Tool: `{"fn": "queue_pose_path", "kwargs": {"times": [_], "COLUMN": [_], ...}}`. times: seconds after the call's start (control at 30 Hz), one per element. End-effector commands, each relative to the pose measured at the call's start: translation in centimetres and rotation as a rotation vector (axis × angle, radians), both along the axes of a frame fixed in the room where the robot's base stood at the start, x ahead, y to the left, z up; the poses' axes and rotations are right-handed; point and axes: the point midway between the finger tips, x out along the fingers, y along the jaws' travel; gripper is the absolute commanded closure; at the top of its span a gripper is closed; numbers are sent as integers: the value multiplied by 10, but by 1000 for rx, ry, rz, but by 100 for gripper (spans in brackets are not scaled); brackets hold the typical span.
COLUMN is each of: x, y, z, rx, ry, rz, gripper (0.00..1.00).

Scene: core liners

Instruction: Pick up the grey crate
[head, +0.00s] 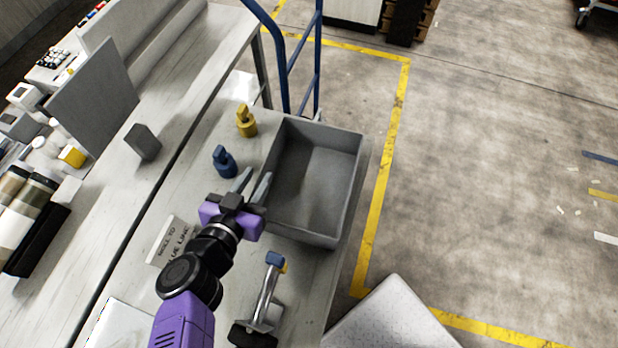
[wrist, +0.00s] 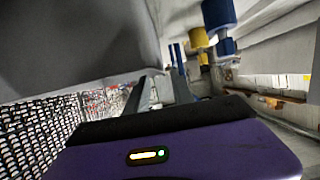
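The grey crate (head: 348,190) is an open, empty box at the right end of the table, upright. In the wrist view a large grey surface, seemingly the crate (wrist: 75,38), fills the upper left. My gripper (head: 254,180) is at the crate's near-left wall, with its two fingers apart. The fingers also show apart in the wrist view (wrist: 161,85), with their tips close to the grey surface's lower edge. I cannot tell whether the crate's wall lies between them; nothing is clearly gripped.
A blue weight-like object (head: 224,162) and a yellow one (head: 246,122) stand left of the crate. A metal tool with a blue top (head: 267,295) stands near the front. A blue-railed cart (head: 300,60) is behind. Open floor (head: 480,190) lies to the right.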

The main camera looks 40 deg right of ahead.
Motion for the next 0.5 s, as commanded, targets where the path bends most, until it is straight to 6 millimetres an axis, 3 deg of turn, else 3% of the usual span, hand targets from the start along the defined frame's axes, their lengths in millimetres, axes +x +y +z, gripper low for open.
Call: {"fn": "queue_pose_path", "kwargs": {"times": [0.3, 0.5], "x": [23, 27], "y": [-28, -32], "z": [-19, -23], "rx": [0, 1], "ry": [0, 0], "rz": [0, 1], "gripper": [71, 71]}}
